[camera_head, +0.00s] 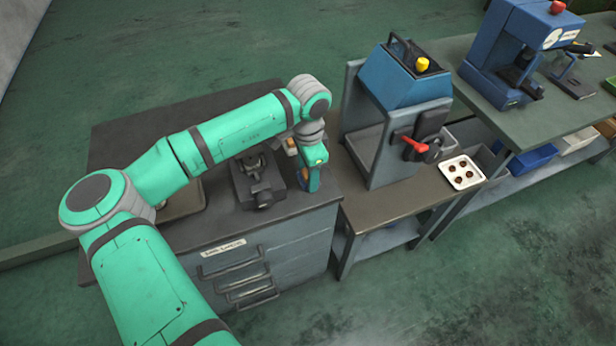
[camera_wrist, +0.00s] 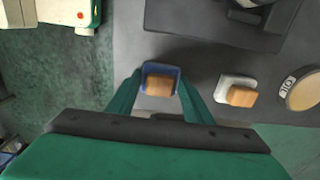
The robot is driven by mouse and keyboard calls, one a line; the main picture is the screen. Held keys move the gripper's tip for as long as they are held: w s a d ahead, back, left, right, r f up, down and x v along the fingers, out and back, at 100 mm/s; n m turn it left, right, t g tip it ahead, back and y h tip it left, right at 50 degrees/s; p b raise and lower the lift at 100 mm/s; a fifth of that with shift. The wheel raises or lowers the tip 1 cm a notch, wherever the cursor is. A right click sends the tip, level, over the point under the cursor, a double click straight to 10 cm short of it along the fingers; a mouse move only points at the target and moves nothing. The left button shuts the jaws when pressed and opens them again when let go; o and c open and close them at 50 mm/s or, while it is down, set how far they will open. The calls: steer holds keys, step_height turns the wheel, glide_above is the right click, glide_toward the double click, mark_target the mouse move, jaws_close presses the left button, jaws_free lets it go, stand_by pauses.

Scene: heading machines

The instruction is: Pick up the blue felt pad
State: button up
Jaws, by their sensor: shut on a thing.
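The blue felt pad (camera_wrist: 161,69) has a wooden block-shaped handle and sits between my fingertips in the wrist view. My gripper (camera_wrist: 160,80) is shut on it, with one green finger at each side. In the head view my gripper (camera_head: 310,180) points down over the right end of the dark workbench top and largely hides the pad. I cannot tell whether the pad touches the bench or is just above it.
A white pad with a wooden handle (camera_wrist: 237,90) and a round labelled tin (camera_wrist: 301,90) lie to the right in the wrist view. A dark vise (camera_head: 258,180) stands left of my gripper. A blue press (camera_head: 400,90) stands close at the right.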

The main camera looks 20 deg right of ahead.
steer(key=shift+r, duration=0.15)
steer(key=shift+r, duration=0.25)
step_height(320, 180, up, 2)
steer(key=shift+r, duration=0.15)
steer(key=s+a+r, duration=0.1)
steer(key=s+r, duration=0.9)
steer(key=s, duration=0.4)
steer(key=shift+a, duration=0.4)
